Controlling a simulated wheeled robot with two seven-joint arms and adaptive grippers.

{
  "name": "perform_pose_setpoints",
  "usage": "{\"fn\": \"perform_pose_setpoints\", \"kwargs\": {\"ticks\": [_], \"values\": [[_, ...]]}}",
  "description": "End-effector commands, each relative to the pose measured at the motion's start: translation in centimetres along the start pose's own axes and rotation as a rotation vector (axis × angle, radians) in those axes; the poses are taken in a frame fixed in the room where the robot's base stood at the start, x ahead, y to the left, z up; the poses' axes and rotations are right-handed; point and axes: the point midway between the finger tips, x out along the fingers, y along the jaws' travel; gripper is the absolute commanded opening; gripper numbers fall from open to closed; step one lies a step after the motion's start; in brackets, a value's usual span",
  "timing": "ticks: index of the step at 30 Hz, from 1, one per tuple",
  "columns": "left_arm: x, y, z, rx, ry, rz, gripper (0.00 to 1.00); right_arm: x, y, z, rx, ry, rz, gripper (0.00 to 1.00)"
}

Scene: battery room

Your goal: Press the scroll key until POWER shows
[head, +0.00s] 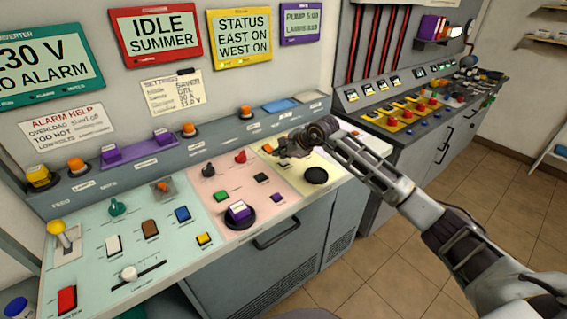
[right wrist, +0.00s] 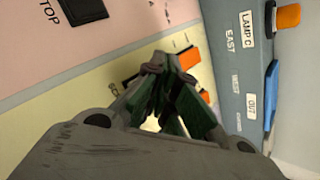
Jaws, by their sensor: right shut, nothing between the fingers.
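My right gripper (head: 279,150) is shut and empty over the pale yellow panel (head: 322,163) of the console. In the right wrist view its fingertips (right wrist: 160,60) meet beside a dark key (right wrist: 130,80), mostly hidden by the fingers. A partly covered label that seems to start with "SC" is close by, so this is likely the scroll key. I cannot tell whether the fingers touch it. The yellow-framed display (head: 241,38) reads STATUS, EAST ON, WEST ON. The purple-framed display (head: 300,22) starts with PUMP. No display shows POWER. My left gripper is not in view.
An orange key (right wrist: 188,58) lies just beyond the fingertips. A black round knob (head: 316,175) is on the yellow panel. Orange lamps stand along the ledge behind.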

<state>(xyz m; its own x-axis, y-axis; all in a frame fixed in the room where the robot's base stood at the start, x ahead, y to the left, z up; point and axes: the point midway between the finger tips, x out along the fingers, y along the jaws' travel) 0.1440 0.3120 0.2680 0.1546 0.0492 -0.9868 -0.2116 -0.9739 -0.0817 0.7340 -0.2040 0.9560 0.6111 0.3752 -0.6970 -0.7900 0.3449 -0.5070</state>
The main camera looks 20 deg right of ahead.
Motion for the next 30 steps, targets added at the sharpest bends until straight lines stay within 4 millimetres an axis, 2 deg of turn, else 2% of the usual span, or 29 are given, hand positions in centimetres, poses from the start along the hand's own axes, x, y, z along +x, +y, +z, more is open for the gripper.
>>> {"fn": "perform_pose_setpoints", "kwargs": {"ticks": [16, 30], "values": [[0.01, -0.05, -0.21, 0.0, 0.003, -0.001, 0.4, 0.01, 0.01, 0.0, 0.0, 0.0, 0.0, 0.0], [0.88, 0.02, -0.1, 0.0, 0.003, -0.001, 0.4, 0.59, 0.45, -0.42, 0.0, -0.001, 0.0, 0.0]]}}
